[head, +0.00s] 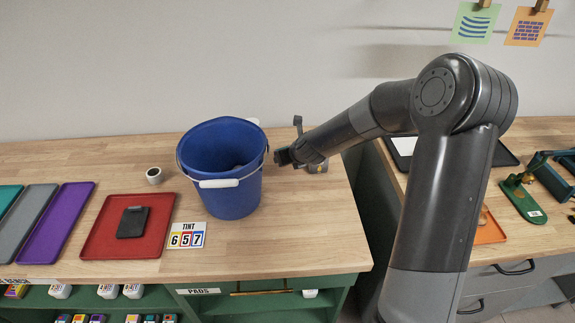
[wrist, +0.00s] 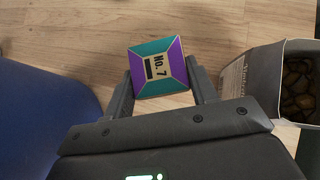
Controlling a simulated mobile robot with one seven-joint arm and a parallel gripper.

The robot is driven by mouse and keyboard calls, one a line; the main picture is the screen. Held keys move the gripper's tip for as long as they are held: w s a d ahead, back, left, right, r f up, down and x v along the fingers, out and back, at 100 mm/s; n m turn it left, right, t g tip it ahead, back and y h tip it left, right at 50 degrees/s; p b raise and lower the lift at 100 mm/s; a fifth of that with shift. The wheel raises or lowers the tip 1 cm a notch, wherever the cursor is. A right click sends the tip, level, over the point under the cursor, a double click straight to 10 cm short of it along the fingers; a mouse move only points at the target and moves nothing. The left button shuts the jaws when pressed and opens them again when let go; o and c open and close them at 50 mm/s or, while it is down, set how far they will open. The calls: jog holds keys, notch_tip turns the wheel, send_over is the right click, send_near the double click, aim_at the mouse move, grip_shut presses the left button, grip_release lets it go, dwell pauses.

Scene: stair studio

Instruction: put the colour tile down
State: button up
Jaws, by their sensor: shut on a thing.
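The colour tile (wrist: 172,58), a square with teal and purple edges and a "No. 7" label, sits between the fingers of my gripper (wrist: 160,76) in the wrist view. My gripper is shut on it, with wood-grain worktop visible beyond. In the head view my gripper (head: 285,157) is just right of the blue bucket (head: 236,195), low over the bench. I cannot make out the tile there. Whether the tile touches the worktop cannot be told.
The bucket (wrist: 40,120) is close on the left in the wrist view; an open container of dark brown lumps (wrist: 295,75) is close on the right. A "TINT 657" card (head: 186,235) and red tray (head: 100,245) lie left. Bare worktop (head: 300,235) lies in front.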

jog(key=shift+f, duration=1.8)
jog(key=shift+f, duration=0.1)
jog(key=o, duration=1)
